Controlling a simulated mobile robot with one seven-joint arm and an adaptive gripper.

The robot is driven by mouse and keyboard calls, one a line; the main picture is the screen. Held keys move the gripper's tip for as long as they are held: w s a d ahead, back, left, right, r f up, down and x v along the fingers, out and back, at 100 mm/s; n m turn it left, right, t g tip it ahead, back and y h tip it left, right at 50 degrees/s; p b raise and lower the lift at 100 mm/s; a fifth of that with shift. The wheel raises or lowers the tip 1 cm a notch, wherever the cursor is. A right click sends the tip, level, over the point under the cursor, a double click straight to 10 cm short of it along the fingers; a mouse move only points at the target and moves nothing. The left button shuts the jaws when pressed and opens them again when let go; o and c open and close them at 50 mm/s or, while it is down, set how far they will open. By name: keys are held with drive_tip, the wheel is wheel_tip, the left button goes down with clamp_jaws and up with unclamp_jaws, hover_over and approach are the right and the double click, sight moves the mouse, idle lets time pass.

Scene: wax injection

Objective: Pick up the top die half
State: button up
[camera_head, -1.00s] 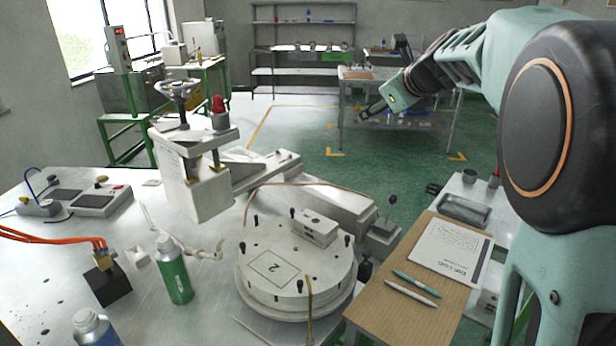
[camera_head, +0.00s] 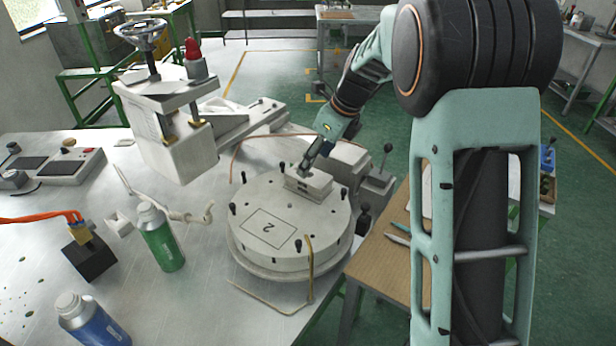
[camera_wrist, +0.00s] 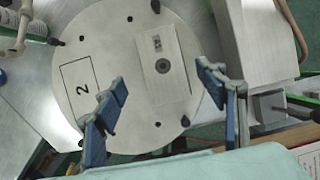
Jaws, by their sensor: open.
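A small rectangular metal block (camera_head: 310,186), which looks like the die, lies on top of the round grey plate (camera_head: 270,247) marked "2". It appears to have an upper and a lower layer, but I cannot clearly make out the seam. In the wrist view the block's top face (camera_wrist: 165,50) shows a dark round hole and a small marking. My gripper (camera_head: 306,168) is close to the block. In the wrist view my gripper (camera_wrist: 162,80) is open, with one blue finger to the left and one to the right of the block. Nothing is held; I cannot tell the exact height gap.
Several black pegs stand around the plate's rim. A bent brass-coloured rod (camera_head: 310,265) stands at its front. A green bottle (camera_head: 160,238) and a blue bottle (camera_head: 92,320) stand left. A wooden board (camera_head: 385,265) lies right.

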sight(310, 175)
drive_tip(key=shift+d+p+x, duration=0.1)
drive_tip(key=shift+p+x, duration=0.1)
drive_tip(key=shift+x, duration=1.15)
drive_tip(key=shift+d+p+x, duration=0.15)
drive_tip(key=shift+x, duration=1.2)
drive_tip(key=shift+f, duration=0.35)
drive_tip(key=c, duration=1.5)
